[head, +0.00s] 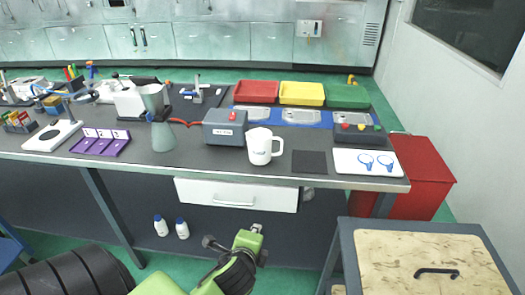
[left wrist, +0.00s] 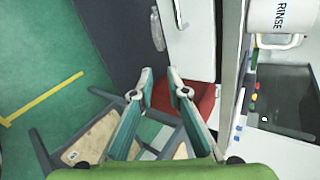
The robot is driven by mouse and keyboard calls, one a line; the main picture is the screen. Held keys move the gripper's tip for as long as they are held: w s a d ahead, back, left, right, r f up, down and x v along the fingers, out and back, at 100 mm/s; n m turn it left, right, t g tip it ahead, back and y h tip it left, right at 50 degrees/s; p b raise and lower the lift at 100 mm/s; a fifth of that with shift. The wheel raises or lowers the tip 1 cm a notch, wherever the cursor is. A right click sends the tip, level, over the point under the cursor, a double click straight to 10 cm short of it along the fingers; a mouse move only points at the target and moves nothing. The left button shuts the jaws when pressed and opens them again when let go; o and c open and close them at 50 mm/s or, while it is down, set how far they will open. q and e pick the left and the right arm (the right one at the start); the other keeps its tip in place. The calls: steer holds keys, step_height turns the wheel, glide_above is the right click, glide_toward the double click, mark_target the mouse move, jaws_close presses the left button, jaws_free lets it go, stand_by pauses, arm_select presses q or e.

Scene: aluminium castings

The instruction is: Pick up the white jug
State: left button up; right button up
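The white jug (head: 259,147) stands upright on the dark bench top near its front edge, its handle to the right. In the left wrist view the jug (left wrist: 280,16) is partly cut off at the top right, with the word RINSE on it. My left gripper (head: 260,243) is in front of the bench and below its top, apart from the jug. In the left wrist view its two fingers (left wrist: 160,76) stand apart with nothing between them. My right gripper is not in view.
A grey box (head: 223,134) stands left of the jug and a dark square mat (head: 309,169) lies to its right. A white tray (head: 348,169) with blue rings is farther right. A drawer (head: 236,200) sits under the bench front. A wooden-topped stool (head: 420,250) stands front right.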

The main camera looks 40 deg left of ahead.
arm_select(q)
steer(key=w+a+r+m+t+y, duration=0.2)
steer(key=w+a+r+m+t, duration=0.15)
steer(key=w+r+m, duration=0.35)
steer(key=m+t+h, duration=0.1)
steer(key=m+t, duration=0.3)
steer(key=m, duration=0.7)
glide_toward(281, 153)
step_height(281, 153, up, 3)
steer(key=s, duration=0.3)
steer(key=x, duration=0.8)
steer(key=shift+w+d, duration=0.15)
steer(key=shift+d, duration=0.15)
steer(key=shift+p+x, duration=0.3)
steer(key=shift+x, duration=2.4)
steer(key=shift+d+r, duration=0.15)
steer(key=shift+r, duration=0.1)
jaws_close()
steer(key=shift+r, duration=0.1)
